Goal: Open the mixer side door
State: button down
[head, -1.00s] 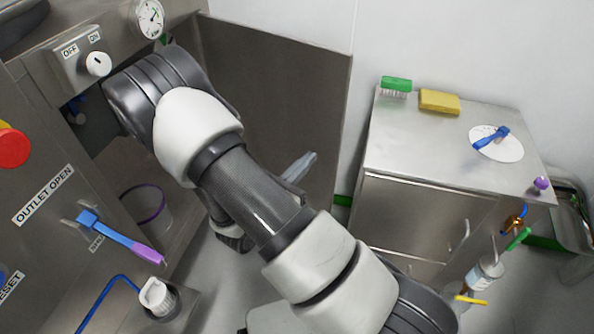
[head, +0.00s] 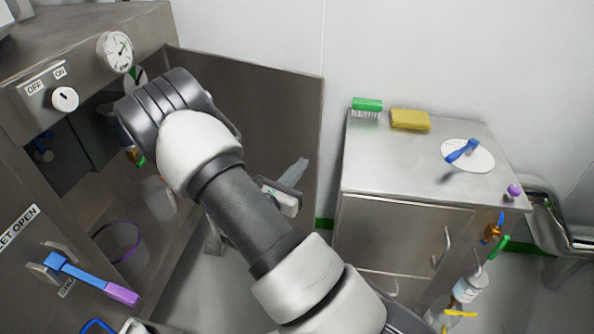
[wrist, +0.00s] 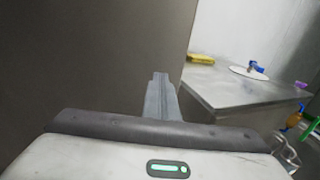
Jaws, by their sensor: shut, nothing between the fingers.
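The mixer side door (head: 270,115) is a broad, flat metal panel. It stands swung out from the mixer (head: 20,175), and the interior shows behind my arm at left. In the wrist view the door (wrist: 90,55) fills the left side, with its upright edge just right of my fingers. My gripper (head: 298,168) is shut and empty in front of the door face, near its free edge. The closed fingers (wrist: 160,76) point forward in the wrist view; whether they touch the door I cannot tell. My arm hides part of the door and opening.
A metal cabinet (head: 400,225) stands right of the door, with a green brush (head: 367,104), yellow sponge (head: 410,120) and white disc (head: 485,162) on top. A bottle (head: 467,287) hangs at its side. A blue-purple handle (head: 90,278) projects from the mixer front.

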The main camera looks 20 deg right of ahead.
jog(key=x, duration=1.1)
jog(key=shift+w+b, duration=0.35)
jog(key=shift+b, duration=0.05)
jog(key=shift+s, duration=0.1)
